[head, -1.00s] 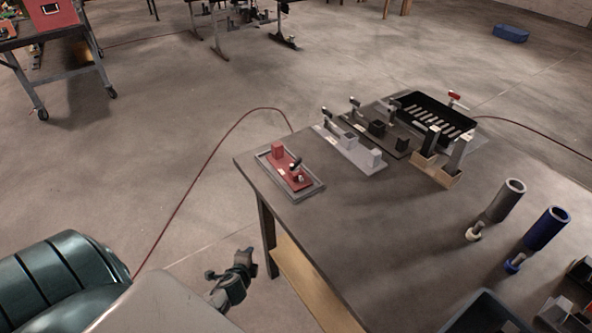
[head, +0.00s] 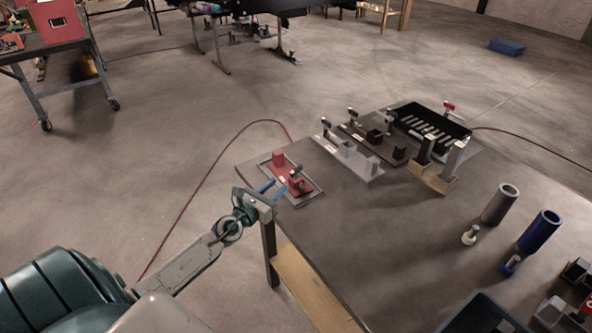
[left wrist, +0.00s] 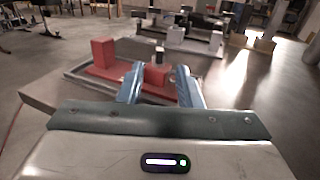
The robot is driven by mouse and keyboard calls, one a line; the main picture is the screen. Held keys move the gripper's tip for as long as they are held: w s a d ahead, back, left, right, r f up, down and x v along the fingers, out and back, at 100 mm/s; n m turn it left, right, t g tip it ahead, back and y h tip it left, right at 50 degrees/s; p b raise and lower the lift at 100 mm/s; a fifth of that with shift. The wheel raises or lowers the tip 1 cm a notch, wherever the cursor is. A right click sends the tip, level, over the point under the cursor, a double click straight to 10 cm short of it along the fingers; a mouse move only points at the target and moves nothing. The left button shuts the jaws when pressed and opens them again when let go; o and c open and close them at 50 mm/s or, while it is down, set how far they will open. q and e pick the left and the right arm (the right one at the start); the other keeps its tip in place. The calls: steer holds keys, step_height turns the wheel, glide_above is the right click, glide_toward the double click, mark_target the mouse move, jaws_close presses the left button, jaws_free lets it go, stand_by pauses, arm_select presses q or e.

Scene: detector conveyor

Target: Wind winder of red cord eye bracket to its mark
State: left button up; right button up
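The red cord eye bracket (head: 280,170) sits in a grey tray (head: 318,199) at the table's left corner. It has a red base plate, a taller red block and a smaller red block with a grey winder (head: 297,171) on top. In the left wrist view the bracket (left wrist: 103,53) lies just ahead, and the winder (left wrist: 159,54) stands between the fingertips in the picture. My left gripper (head: 275,187) is open and empty, close to the tray's near side; its blue fingers (left wrist: 157,80) are spread in the left wrist view. The mark cannot be made out. My right gripper is not in view.
Grey (head: 352,160) and black brackets stand behind the red one. A black ribbed tray (head: 450,127) is at the back. A grey cylinder (head: 500,204) and a blue cylinder (head: 540,231) stand at the right. The table's middle is clear.

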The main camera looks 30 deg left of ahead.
mark_target(291, 174)
arm_select(q)
steer(key=w, duration=0.5)
steer(key=w+b, duration=0.1)
steer(key=w, duration=0.4)
steer(key=shift+w+d+f, duration=0.1)
steer(key=shift+w+d, duration=0.1)
steer(key=shift+w, duration=0.15)
jaws_close()
